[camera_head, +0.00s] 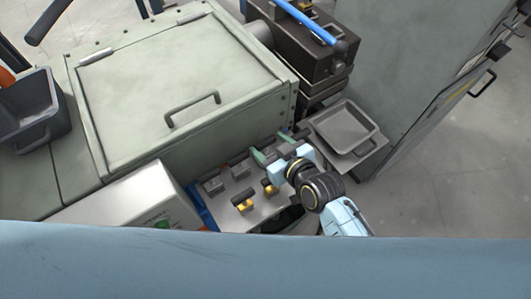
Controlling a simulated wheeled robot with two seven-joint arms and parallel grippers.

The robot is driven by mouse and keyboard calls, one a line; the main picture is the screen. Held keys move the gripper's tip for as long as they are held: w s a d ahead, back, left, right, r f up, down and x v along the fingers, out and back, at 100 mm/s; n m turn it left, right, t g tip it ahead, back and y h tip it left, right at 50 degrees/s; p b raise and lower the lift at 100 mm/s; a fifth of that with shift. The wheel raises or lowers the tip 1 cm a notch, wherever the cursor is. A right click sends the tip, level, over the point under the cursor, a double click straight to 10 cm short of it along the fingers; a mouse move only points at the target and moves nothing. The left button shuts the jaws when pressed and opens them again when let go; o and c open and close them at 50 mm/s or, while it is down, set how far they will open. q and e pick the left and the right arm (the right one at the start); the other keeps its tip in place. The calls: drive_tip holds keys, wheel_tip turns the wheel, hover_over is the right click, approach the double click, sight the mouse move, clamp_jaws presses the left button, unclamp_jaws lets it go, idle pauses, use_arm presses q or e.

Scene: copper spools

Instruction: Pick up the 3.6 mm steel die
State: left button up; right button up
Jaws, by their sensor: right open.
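Several small dies sit on a light grey tray (227,197) below the large green-grey machine. Dark grey ones, such as a left one (212,185) and one to its right (239,170), stand in the back row. Two have yellow parts, a left one (243,204) and a right one (268,188). I cannot read sizes, so I cannot tell which is the 3.6 mm steel die. My right gripper (272,147) is open over the back right of the tray, its green fingertips apart. It hides part of the tray there. My left gripper is not in view.
A grey open bin (352,154) stands right of my right gripper. The machine's lid has a handle (192,109). A dark bin (36,139) is at the far left, and a white box (125,203) stands left of the tray. Grey floor (455,150) is clear at the right.

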sight(266, 141)
drive_tip(key=b+x, duration=0.1)
drive_tip(key=x, duration=0.4)
drive_tip(key=shift+d+f, duration=0.1)
drive_tip(key=shift+d, duration=0.05)
drive_tip(key=shift+c, duration=0.4)
clamp_jaws()
